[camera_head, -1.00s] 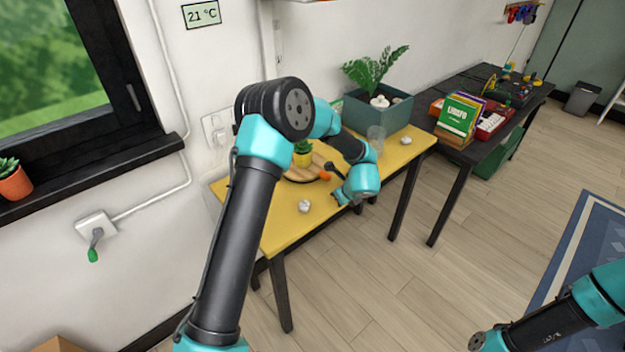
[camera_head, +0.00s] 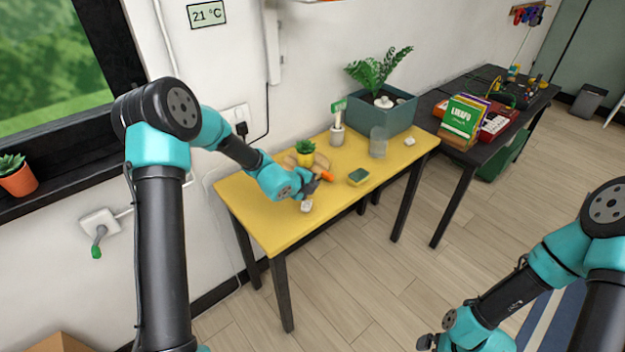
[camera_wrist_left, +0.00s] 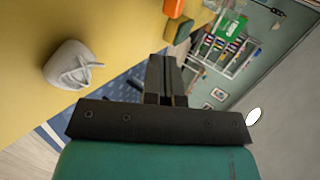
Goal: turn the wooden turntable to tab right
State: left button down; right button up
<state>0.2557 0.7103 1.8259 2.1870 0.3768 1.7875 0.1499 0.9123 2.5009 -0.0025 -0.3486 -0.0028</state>
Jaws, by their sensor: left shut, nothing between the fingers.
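The wooden turntable (camera_head: 322,160) lies on the yellow table, partly hidden by my left arm. A small plant in a yellow pot (camera_head: 305,158) stands on it. Its orange tab (camera_head: 327,175) is at the front right side, close to my left gripper. My left gripper (camera_head: 309,190) is shut and empty, beside the tab and just above a crumpled white lump (camera_head: 306,206). In the left wrist view the shut fingers (camera_wrist_left: 166,82) show, with an orange piece, likely the tab (camera_wrist_left: 176,8), beyond them. My right gripper (camera_head: 428,343) is at the bottom edge; its jaws are unclear.
A yellow-green sponge (camera_head: 358,177) lies right of the tab. A clear glass (camera_head: 378,142), a grey pot with a green sign (camera_head: 337,136) and a teal planter (camera_head: 382,115) stand behind. The table's front edge is close to the lump.

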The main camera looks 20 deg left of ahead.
aim_at(329, 178)
pick_arm(q)
jog(key=shift+s+a+r+t, duration=0.15)
jog(key=shift+a+r+t, duration=0.3)
jog(key=shift+a, duration=0.3)
jog(key=shift+d, duration=0.1)
jog(key=x, duration=1)
jog(key=shift+d, duration=0.15)
